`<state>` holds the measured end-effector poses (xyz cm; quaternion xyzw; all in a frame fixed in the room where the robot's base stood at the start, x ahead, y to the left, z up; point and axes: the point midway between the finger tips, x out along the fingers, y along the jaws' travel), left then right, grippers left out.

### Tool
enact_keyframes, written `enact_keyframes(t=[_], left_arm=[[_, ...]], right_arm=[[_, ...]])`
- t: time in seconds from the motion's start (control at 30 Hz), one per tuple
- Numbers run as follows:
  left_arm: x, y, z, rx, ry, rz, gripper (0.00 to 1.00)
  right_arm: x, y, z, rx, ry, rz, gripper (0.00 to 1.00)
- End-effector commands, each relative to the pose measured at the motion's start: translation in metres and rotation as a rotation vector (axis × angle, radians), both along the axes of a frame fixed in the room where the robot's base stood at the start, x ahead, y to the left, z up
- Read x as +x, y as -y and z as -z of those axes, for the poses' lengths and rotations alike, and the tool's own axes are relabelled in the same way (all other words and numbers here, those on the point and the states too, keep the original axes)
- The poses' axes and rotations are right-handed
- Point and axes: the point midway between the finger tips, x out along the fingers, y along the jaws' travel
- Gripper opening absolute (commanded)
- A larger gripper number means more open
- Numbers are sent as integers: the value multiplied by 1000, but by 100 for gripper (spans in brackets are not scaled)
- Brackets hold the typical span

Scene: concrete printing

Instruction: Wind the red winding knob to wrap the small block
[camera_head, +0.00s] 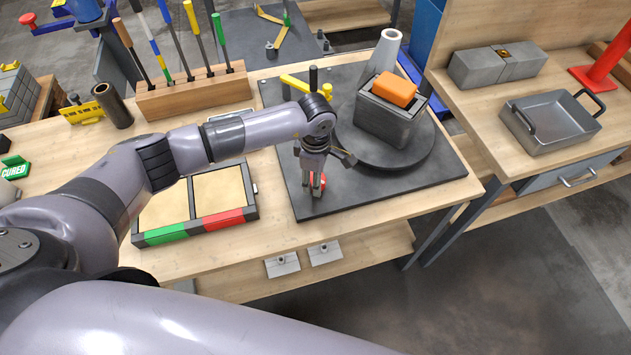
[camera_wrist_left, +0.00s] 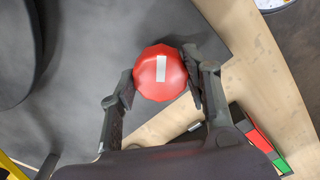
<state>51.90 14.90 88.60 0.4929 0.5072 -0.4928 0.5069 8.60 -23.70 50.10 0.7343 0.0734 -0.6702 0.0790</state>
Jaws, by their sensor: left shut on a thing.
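The red winding knob (camera_wrist_left: 160,72) has a faceted rim and a pale stripe on top. It sits between the two fingers of my left gripper (camera_wrist_left: 161,84), one on each side. In the head view my left gripper (camera_head: 316,186) points down over the dark plate, and only a little of the red knob (camera_head: 322,181) shows behind the fingers. A grey block (camera_head: 385,118) with an orange block (camera_head: 394,89) on top stands on the round dark turntable (camera_head: 385,154), behind and right of the knob. I cannot see any wrap on the grey block. My right gripper is out of view.
A yellow bar (camera_head: 295,83) and a black upright post stand behind my left wrist. A grey cone (camera_head: 384,52) stands behind the block. A tray with green and red labels (camera_head: 223,217) lies left of the plate. A metal pan (camera_head: 550,123) sits on the right bench.

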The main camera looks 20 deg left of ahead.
Motion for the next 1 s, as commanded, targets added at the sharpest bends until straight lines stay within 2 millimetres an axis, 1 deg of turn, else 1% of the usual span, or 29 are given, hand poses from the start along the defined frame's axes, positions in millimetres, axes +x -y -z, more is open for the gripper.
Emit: enact_keyframes(t=[0.1, 0.2, 0.57, 0.83, 0.87, 1.0], left_arm=[[0, -1, 0, 1, -1, -150, 16], [0, -1, 0, 1, -1, -231, 16], [0, -1, 0, 1, -1, -270, 16], [0, 0, 0, 0, 0, -566, 16], [0, -1, 0, 0, 0, -588, 16], [0, -1, 0, 0, 0, -578, 16]], right_arm=[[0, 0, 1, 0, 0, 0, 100], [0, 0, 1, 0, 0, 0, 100], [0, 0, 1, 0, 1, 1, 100], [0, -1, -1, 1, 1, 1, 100], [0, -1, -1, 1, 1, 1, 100], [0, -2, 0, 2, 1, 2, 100]])
